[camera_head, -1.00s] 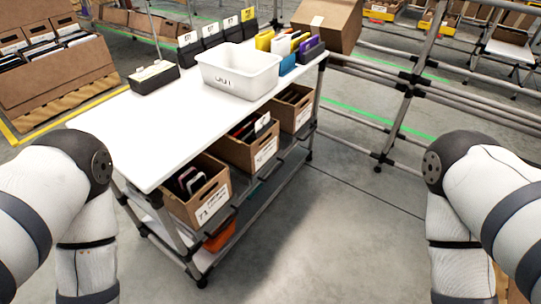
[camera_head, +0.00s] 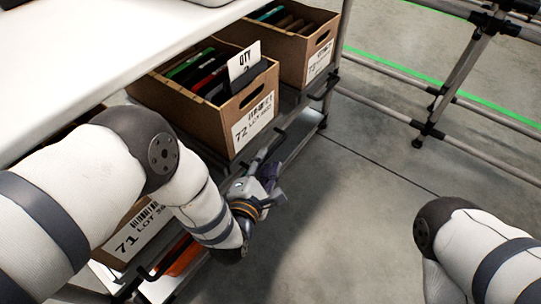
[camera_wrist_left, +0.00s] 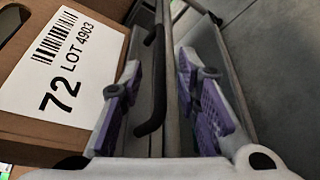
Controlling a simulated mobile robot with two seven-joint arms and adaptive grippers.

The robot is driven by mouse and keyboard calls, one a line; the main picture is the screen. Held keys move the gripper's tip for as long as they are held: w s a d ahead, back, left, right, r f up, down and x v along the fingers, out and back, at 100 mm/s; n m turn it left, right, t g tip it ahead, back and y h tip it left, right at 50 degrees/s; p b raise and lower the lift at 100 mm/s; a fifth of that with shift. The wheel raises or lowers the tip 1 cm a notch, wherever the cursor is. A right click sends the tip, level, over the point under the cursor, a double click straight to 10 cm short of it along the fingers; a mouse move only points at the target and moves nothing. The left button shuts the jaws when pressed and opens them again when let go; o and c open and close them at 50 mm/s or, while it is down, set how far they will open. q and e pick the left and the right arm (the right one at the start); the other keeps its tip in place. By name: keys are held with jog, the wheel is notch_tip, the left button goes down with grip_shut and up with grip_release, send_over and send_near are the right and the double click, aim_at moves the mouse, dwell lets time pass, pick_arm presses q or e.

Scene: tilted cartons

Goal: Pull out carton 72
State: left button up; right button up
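Carton 72 (camera_head: 254,122) is an open brown box with a white "72" label on its front and a hand hole above it. It sits tilted on the shelf below the white table top, with dark folders and a "QTY" card inside. In the left wrist view, carton 72 (camera_wrist_left: 60,78) fills the left side, label close. My left gripper (camera_head: 270,178) is just in front of and below the carton's front, apart from it. In the wrist view its purple-padded fingers (camera_wrist_left: 162,95) are open, with no carton between them. My right gripper is out of view; only its arm shows.
Carton 71 (camera_head: 135,238) is partly hidden behind my left arm. Another carton (camera_head: 305,55) stands beyond carton 72. A metal shelf rail with a black bracket (camera_wrist_left: 152,85) lies beyond and between the left fingers. The floor (camera_head: 350,210) to the right is clear.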

aim_at(271, 151)
pick_arm(q)
jog(key=b+x, duration=0.2)
jog(key=x, duration=0.2)
jog(key=shift+w+f, duration=0.15)
jog(key=shift+w, duration=0.1)
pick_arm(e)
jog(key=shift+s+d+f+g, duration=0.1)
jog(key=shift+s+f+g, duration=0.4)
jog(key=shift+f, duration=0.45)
pick_arm(q)
grip_shut()
